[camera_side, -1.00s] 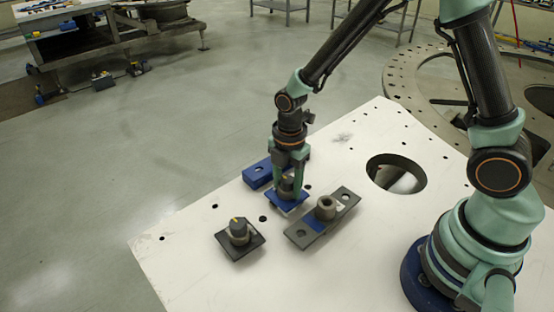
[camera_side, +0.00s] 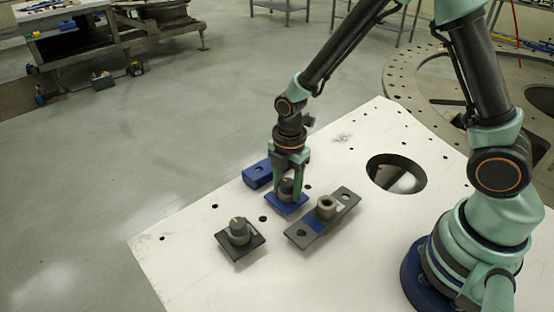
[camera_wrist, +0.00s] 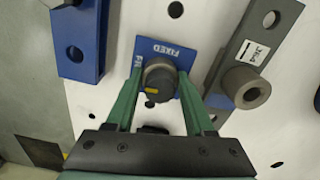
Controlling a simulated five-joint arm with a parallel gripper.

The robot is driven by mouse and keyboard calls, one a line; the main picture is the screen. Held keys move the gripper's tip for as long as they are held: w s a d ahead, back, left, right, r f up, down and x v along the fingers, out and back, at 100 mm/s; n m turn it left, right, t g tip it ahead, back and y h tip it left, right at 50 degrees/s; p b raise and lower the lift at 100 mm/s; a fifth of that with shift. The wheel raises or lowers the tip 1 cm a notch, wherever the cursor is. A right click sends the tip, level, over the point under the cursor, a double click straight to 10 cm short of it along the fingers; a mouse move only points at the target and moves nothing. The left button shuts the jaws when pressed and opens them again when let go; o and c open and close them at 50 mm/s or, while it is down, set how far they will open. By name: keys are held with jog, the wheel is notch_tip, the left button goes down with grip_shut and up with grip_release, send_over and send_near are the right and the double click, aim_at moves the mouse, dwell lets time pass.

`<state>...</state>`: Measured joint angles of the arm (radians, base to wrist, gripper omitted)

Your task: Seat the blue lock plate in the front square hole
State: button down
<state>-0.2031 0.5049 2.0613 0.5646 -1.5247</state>
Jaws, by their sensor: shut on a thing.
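The blue lock plate (camera_side: 284,208) is a flat square with a dark round knob on top; white lettering reading "FIXED" shows on it in the wrist view (camera_wrist: 187,92). My gripper (camera_side: 287,190) is shut on its knob, with one green finger on each side in the wrist view (camera_wrist: 158,85). The plate is level, at or just above the white turret plate (camera_side: 190,262); I cannot tell whether it touches. No square hole shows; the area under the lock plate is hidden.
A grey bar with a round boss (camera_side: 343,207) lies close to the right. A blue block (camera_side: 257,175) sits behind left. A dark square plate with a knob (camera_side: 240,240) is at front left. A large round opening (camera_side: 397,174) lies to the right.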

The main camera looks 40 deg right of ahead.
jog(key=shift+f, duration=0.5)
dwell(0.5)
grip_release()
dwell(0.4)
jog(key=shift+r, duration=0.15)
jog(key=shift+r, duration=3.4)
